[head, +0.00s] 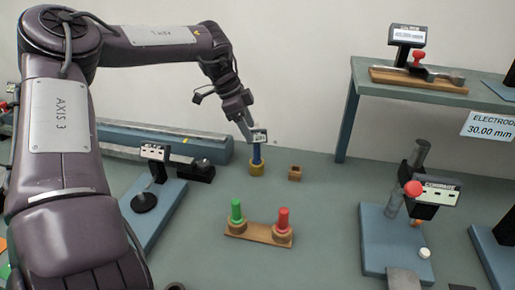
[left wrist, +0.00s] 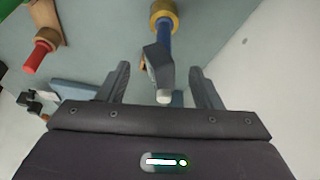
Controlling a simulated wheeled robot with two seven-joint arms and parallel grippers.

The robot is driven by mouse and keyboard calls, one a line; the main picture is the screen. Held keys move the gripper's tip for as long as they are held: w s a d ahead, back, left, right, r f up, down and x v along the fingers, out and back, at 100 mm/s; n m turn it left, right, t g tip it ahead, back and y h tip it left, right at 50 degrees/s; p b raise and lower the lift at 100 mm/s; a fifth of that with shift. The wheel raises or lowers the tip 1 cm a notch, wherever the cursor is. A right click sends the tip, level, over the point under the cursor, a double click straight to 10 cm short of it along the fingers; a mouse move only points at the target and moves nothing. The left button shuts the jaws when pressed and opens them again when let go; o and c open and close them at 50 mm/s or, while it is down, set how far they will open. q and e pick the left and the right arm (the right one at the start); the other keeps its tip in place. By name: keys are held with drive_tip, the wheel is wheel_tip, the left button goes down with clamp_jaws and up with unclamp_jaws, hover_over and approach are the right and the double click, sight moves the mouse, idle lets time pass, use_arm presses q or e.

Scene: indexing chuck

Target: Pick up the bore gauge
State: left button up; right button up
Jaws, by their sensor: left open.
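The bore gauge (head: 257,153) stands upright with its blue stem in a gold ring (head: 257,168) on the bench, a small display head on top. In the left wrist view the gauge (left wrist: 164,38) reaches down from the gold ring, and its dark head lies between my fingers. My left gripper (head: 247,128) is at the gauge's head, coming from the upper left. In the left wrist view the left gripper (left wrist: 160,68) is open, with a gap visible on both sides of the head. My right gripper is not in view.
A wooden holder (head: 259,233) with a green and a red plug stands in front. A small brown block (head: 295,173) is right of the gauge. A dial stand (head: 152,205) is at left, a comparator (head: 393,240) at right, a raised shelf (head: 430,91) behind.

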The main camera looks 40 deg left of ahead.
sight(255, 137)
use_arm(q)
drive_tip(key=p+x, duration=0.1)
drive_tip(key=x, duration=0.4)
drive_tip(key=c, duration=1.2)
drive_tip(key=shift+r, duration=0.15)
clamp_jaws()
drive_tip(key=shift+r, duration=0.1)
